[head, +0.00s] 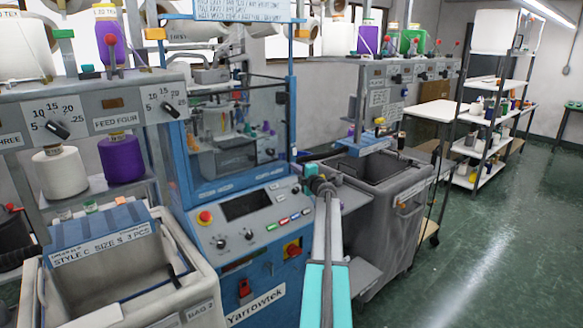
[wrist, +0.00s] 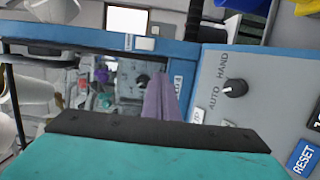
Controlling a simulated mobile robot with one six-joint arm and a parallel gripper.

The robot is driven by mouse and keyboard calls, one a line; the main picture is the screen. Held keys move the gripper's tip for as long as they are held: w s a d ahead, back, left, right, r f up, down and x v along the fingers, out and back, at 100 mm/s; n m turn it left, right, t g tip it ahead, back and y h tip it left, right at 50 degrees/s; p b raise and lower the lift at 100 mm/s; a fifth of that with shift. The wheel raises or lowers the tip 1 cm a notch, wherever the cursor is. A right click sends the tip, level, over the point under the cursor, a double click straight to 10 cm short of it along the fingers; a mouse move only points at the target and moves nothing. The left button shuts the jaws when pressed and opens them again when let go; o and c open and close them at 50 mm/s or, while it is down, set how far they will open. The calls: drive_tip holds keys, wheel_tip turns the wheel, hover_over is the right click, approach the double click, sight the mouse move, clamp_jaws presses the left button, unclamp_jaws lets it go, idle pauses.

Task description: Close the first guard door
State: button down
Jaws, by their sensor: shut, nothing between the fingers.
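The first guard door (head: 235,125) is a clear panel in a blue frame on the blue Yarrowtek machine, in the middle of the head view. It stands above the sloping control panel. I cannot tell whether it is fully closed or ajar. My gripper (head: 311,171) is shut and empty at the frame's lower right, in front of it in the picture; I cannot tell whether it touches the frame. In the wrist view a blue frame edge (wrist: 100,39) crosses above a see-through area. A teal and black part of mine hides the lower part of that view.
The control panel (head: 255,212) has a screen, knobs and a red stop button (head: 205,217). A grey bin (head: 385,185) stands right of my arm, and another bin (head: 125,265) stands front left. Shelving (head: 490,110) stands farther right. The green floor (head: 480,250) at right is clear.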

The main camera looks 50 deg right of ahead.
drive_tip(key=d+b+v, duration=0.1)
drive_tip(key=b+v, duration=0.1)
drive_tip(key=v, duration=0.6)
drive_tip(key=shift+s+d+f, duration=0.15)
drive_tip(key=shift+s+d, duration=0.15)
drive_tip(key=shift+s, duration=0.2)
drive_tip(key=shift+f, duration=0.1)
